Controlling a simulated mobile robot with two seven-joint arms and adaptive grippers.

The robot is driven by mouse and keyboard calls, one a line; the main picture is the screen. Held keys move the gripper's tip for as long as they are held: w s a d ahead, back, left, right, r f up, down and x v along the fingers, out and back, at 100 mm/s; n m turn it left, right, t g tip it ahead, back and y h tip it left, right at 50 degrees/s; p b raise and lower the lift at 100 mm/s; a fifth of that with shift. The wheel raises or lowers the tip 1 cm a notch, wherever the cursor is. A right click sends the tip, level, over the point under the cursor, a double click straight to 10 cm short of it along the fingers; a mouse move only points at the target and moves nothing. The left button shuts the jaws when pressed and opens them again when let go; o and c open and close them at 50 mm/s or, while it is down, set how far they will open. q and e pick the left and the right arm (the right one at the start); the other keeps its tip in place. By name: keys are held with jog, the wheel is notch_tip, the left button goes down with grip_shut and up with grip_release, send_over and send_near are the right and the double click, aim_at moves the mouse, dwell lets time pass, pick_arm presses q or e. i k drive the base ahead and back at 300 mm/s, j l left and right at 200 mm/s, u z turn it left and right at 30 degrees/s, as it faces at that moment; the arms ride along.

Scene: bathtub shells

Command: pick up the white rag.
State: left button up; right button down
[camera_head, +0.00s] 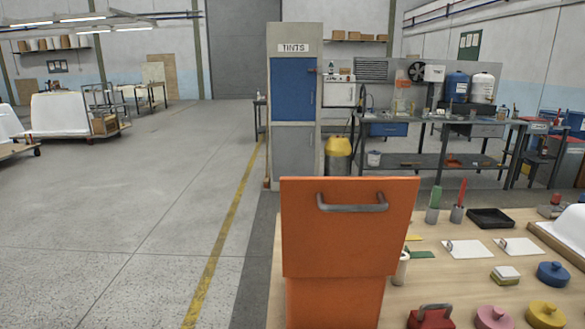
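No cloth can be clearly made out as the white rag. Two flat white pieces lie side by side on the wooden table to the right: a left one (467,250) and a right one (518,246). Each has a small dark mark near its left end, and I cannot tell whether either is cloth. A small block with a white top and a yellowish lower part (505,274) lies nearer. Neither of my grippers is in view.
An orange box-like thing with a grey handle (340,240) stands close in front and hides part of the wooden table (450,285).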

aim_at(506, 275)
jog(key=z, duration=1.35)
jog(key=i+l, duration=0.25)
jog(key=l, duration=0.15)
jog(key=i+l+u, duration=0.1)
jog(key=l, duration=0.25)
jog(key=i+l, duration=0.55)
jog(key=l, duration=0.25)
jog(key=i+l+u, duration=0.1)
jog(key=i+l, duration=0.15)
jog(key=l, duration=0.15)
